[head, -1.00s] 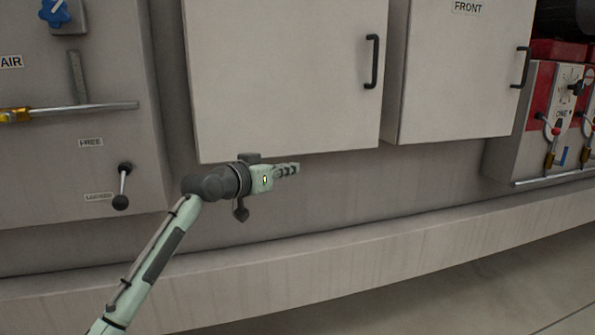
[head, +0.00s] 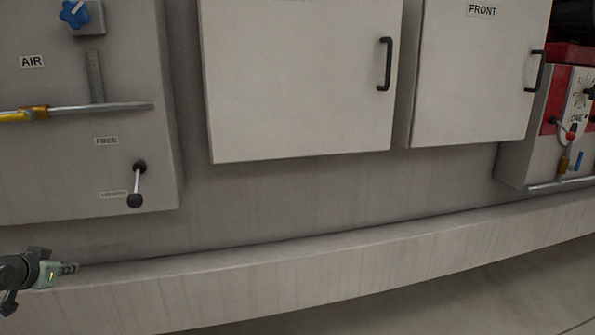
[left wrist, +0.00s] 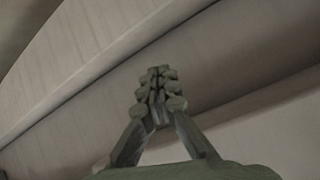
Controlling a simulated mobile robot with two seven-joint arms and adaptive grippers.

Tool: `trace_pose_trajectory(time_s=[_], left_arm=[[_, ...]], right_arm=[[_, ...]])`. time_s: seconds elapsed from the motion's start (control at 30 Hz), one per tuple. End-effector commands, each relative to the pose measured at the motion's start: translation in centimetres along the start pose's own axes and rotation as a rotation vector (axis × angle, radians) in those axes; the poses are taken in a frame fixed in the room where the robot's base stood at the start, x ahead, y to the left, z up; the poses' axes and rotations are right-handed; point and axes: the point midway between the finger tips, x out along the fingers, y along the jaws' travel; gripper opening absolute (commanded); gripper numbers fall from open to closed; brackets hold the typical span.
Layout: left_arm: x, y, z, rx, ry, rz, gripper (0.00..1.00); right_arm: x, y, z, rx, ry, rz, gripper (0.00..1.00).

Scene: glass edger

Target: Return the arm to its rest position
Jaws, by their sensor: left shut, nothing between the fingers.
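My left gripper (head: 70,268) is at the lower left of the head view, low in front of the machine's base ledge. Only the wrist and gripper of that arm show there; the rest is out of the frame. In the left wrist view the two fingers (left wrist: 158,85) meet at their tips, shut with nothing between them. Behind them is a plain grey machine surface. My right gripper is in neither view.
A lever with a black knob (head: 136,200) sits on the left panel, above my gripper. A metal bar (head: 100,107) and a blue knob (head: 74,14) are higher. Two cabinet doors (head: 300,90) (head: 470,80) are closed. A ledge (head: 330,262) runs along the base.

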Motion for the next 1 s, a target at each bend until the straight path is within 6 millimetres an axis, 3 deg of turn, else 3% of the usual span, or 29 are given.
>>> trace_pose_trajectory(time_s=[0.23, 0.47, 0.77, 0.87, 1.0], left_arm=[[-1.4, -6.5, 4.7, 0.188, -0.232, -0.282, 0.00], [-5.8, -13.8, 6.7, 0.307, -0.417, -0.605, 0.00], [-2.5, -1.9, 14.9, 0.317, -0.458, -0.407, 0.00], [-2.2, 3.2, 18.4, 0.311, -0.478, -0.327, 0.00], [-3.0, 11.7, 24.3, 0.284, -0.515, -0.193, 0.00]], right_arm=[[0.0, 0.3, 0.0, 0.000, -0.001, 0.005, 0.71], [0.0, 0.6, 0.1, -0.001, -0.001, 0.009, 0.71], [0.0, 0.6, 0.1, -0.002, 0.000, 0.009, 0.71], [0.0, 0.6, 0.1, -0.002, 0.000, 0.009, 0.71], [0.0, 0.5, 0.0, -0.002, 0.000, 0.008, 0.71]])
